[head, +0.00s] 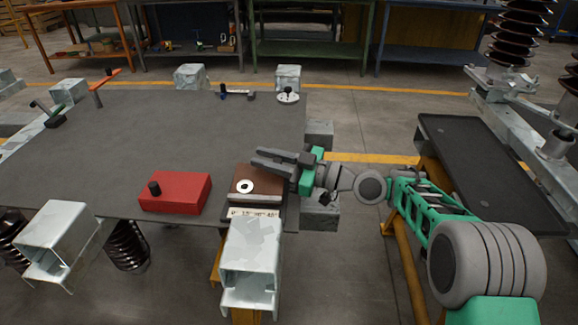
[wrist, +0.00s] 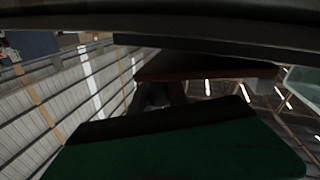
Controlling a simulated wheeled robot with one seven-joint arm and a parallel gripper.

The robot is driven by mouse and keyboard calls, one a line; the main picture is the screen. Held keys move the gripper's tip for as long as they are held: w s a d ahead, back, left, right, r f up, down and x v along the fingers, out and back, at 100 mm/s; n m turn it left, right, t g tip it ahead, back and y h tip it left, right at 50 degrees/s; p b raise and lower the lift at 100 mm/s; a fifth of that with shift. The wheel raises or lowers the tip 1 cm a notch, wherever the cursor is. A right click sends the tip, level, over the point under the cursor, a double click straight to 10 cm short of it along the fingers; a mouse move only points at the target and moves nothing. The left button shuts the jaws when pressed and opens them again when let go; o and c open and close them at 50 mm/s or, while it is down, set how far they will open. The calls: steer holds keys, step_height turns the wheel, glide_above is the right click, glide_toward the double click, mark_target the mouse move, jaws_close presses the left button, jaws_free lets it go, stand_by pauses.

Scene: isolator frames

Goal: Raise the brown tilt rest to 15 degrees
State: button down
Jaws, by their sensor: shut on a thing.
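The brown tilt rest (head: 241,177) lies near the front right of the grey table, with a white round disc on its top and a scale strip (head: 253,212) along its front edge. Its tilt angle cannot be read. My gripper (head: 268,160) reaches in from the right and is shut at the rest's far right edge. In the wrist view a dark brown slab (wrist: 195,68), likely the rest's plate, shows edge-on close to the fingers. The grip itself is partly hidden.
A red block (head: 182,192) with a black knob stands left of the rest. A galvanised bracket (head: 252,262) stands in front. A white disc with a black knob (head: 288,96) sits at the back right corner of the grey table (head: 150,140). The table's middle is clear.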

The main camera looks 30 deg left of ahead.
steer(key=c, duration=1.5)
jaws_free()
steer(key=shift+s+f, duration=0.3)
steer(key=shift+o, duration=1)
steer(key=shift+r, duration=0.1)
steer(key=shift+w, duration=0.15)
